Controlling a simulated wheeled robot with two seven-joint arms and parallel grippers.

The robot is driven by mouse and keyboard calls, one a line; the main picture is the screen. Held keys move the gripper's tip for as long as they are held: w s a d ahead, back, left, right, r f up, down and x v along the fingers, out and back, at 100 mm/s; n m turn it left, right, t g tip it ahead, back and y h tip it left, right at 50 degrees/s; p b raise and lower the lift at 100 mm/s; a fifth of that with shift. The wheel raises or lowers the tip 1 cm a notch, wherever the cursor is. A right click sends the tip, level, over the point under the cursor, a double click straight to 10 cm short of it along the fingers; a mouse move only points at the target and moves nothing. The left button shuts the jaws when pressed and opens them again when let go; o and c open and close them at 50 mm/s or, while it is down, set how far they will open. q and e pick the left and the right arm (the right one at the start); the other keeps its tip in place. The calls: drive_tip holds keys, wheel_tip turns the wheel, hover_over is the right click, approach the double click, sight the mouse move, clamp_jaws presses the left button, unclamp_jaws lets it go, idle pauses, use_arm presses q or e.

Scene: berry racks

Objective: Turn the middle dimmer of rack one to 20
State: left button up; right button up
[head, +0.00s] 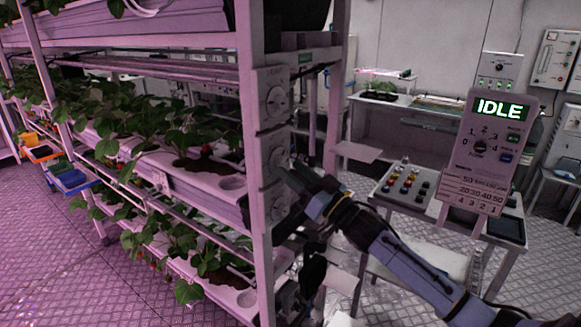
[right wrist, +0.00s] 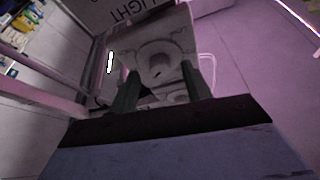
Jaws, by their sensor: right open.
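The rack's end post carries a column of pale dimmer boxes. The top dimmer (head: 275,100) has a round knob and shows clearly. The middle dimmer (head: 275,153) is beside my right gripper (head: 287,169), which partly covers it. A lower dimmer (head: 277,197) sits under it, partly hidden by my arm. In the right wrist view a round dimmer knob (right wrist: 157,58) lies between and just beyond the two dark fingers of my right gripper (right wrist: 160,75). The fingers are apart, one on each side of the knob; contact cannot be told. The dial's setting is unreadable. My left gripper is not in view.
Planted troughs (head: 205,165) fill the rack on the left. A control box (head: 487,150) reading IDLE stands at the right, above a table (head: 398,208) with small coloured items. A white-topped stool (head: 432,262) is near my forearm. Patterned floor (head: 60,260) is open at lower left.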

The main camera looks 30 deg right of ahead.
drive_tip(key=shift+x, duration=0.85)
drive_tip(key=c, duration=1)
drive_tip(key=shift+n, duration=0.4)
